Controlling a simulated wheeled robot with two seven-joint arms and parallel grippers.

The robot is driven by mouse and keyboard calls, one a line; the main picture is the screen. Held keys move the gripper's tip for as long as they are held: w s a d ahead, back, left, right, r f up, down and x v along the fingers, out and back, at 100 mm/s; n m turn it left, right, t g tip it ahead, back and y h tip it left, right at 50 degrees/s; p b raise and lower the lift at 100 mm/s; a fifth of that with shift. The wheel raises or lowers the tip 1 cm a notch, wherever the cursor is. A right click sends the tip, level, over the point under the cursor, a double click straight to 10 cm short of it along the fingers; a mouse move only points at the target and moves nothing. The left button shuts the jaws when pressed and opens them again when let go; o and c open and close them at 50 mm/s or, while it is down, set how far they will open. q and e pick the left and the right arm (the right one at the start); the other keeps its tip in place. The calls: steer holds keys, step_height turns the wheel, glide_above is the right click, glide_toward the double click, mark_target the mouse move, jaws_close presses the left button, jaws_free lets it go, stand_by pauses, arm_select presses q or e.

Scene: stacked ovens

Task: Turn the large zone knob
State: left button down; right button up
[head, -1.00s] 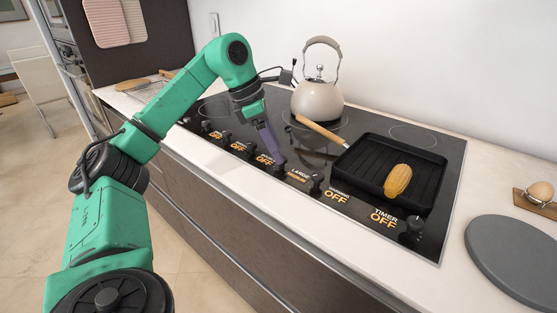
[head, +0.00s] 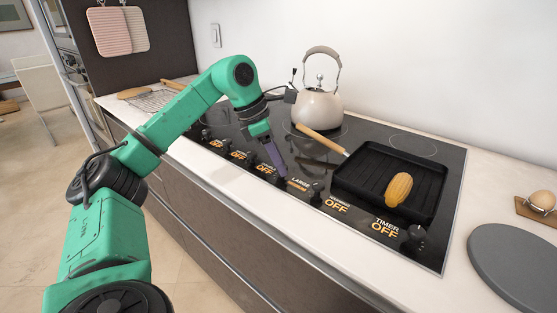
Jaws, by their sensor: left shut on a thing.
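The black cooktop (head: 225,122) has a row of dark knobs along its front edge. My left gripper (head: 281,173) points down, its purple fingers shut on the large zone knob (head: 282,179), which they mostly hide. The label beside this knob reads LARGE, with a longer orange word under it, too small to read. The neighbouring labels read OFF. The knob to its right (head: 316,192) and the timer knob (head: 416,236) are free of the gripper. My right gripper is out of view.
A black grill pan (head: 362,179) with a yellow ridged food item (head: 398,190) sits right of the knob, its wooden handle reaching back left. A cream kettle (head: 318,108) stands behind. A grey round board (head: 520,265) lies on the counter at right.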

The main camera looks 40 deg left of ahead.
arm_select(q)
steer(key=n, duration=0.2)
steer(key=n+y+p, duration=0.1)
steer(key=n, duration=0.1)
steer(key=shift+s+d+r+t+p, duration=0.1)
steer(key=shift+d+r+t+p, duration=0.05)
steer(key=shift+t+p, duration=0.2)
steer(key=n+y+p, duration=0.1)
steer(key=n, duration=0.1)
steer(key=n+y+p, duration=0.1)
steer(key=n, duration=0.1)
steer(key=shift+d+r+n+t, duration=0.1)
steer(key=shift+d+n+t, duration=0.1)
steer(key=shift+n+t, duration=0.1)
steer(key=n+y+p, duration=0.2)
steer(key=n+p, duration=0.1)
steer(key=n, duration=0.1)
steer(key=shift+d+n, duration=0.15)
steer(key=shift+n, duration=0.15)
steer(key=n+p, duration=0.1)
steer(key=n, duration=0.1)
steer(key=n+g+y+p, duration=0.1)
steer(key=n, duration=0.1)
steer(key=shift+g, duration=0.25)
steer(key=shift+f, duration=0.2)
steer(key=c, duration=0.6)
jaws_free()
steer(key=shift+o, duration=0.2)
